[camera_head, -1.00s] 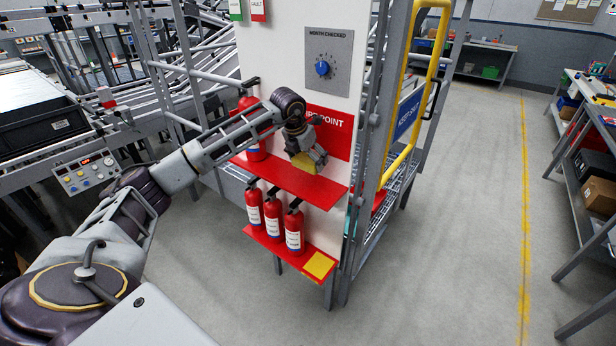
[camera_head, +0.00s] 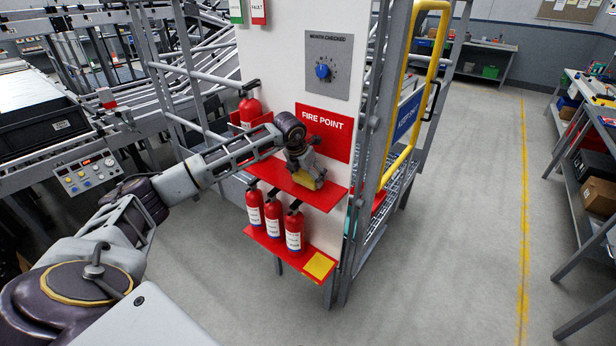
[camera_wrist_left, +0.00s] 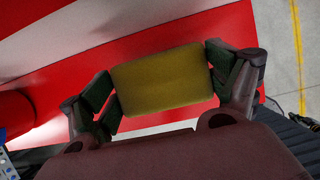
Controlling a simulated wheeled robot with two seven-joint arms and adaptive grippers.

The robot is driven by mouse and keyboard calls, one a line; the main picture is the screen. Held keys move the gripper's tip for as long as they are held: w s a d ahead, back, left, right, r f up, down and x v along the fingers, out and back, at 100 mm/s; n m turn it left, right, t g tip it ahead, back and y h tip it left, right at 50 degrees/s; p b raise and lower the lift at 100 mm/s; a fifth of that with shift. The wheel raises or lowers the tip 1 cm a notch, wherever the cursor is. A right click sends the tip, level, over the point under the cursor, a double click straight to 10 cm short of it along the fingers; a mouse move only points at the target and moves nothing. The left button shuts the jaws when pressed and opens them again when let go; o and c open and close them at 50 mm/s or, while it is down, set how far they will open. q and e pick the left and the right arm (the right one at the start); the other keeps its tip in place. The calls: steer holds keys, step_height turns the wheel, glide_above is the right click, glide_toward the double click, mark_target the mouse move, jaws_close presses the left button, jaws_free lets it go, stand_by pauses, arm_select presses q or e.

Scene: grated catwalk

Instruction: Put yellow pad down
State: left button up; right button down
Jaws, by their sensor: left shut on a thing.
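My left gripper (camera_head: 309,181) is in front of the white panel, just over the upper red shelf (camera_head: 322,197). It is shut on a yellow pad (camera_head: 305,181). In the left wrist view the pad (camera_wrist_left: 162,79) is a plain yellow block between the two dark-green-lined fingers, with red surface behind it. I cannot tell whether the pad touches the shelf. A flat yellow square (camera_head: 319,265) lies at the right end of the lower red shelf (camera_head: 270,243). My right gripper is out of view.
Several red extinguishers (camera_head: 273,219) stand on the lower shelf; another (camera_head: 249,106) is higher, at the panel's left. A fire point sign (camera_head: 324,131) and a dial (camera_head: 323,71) are on the panel. Yellow railing (camera_head: 411,110) stands to the right, then open floor.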

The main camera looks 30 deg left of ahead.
arm_select(q)
steer(key=shift+f, duration=0.45)
steer(key=shift+f, duration=0.1)
steer(key=o, duration=0.7)
steer(key=shift+f, duration=0.1)
steer(key=shift+b+v, duration=1.35)
steer(key=shift+v, duration=5.55)
steer(key=shift+s+f, duration=0.1)
